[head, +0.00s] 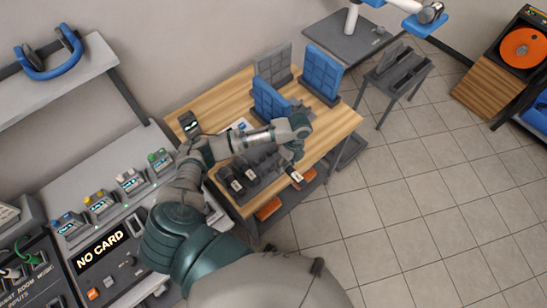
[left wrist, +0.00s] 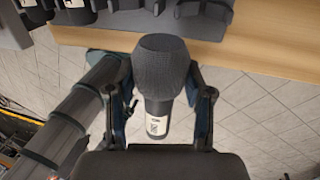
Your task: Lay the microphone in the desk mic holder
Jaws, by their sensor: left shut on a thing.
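My left gripper (head: 296,160) is shut on a dark microphone (head: 297,177) with a white label. It holds it at the front edge of the wooden table. In the left wrist view, the microphone's broad grey mesh head (left wrist: 160,65) lies between the two fingers (left wrist: 160,100), with its labelled handle toward the palm. A dark grey rack (head: 252,178), which looks like the desk mic holder, stands on the table left of the gripper and carries dark microphones with white labels. My arm hides part of it. The rack's edge also shows in the left wrist view (left wrist: 130,22). My right gripper is out of view.
Blue and grey panels (head: 322,72) stand at the back of the wooden table (head: 345,120). A small dark device (head: 188,122) sits at its left corner. A console (head: 110,240) reading "NO CARD" is at left. Tiled floor (head: 420,190) is clear at right.

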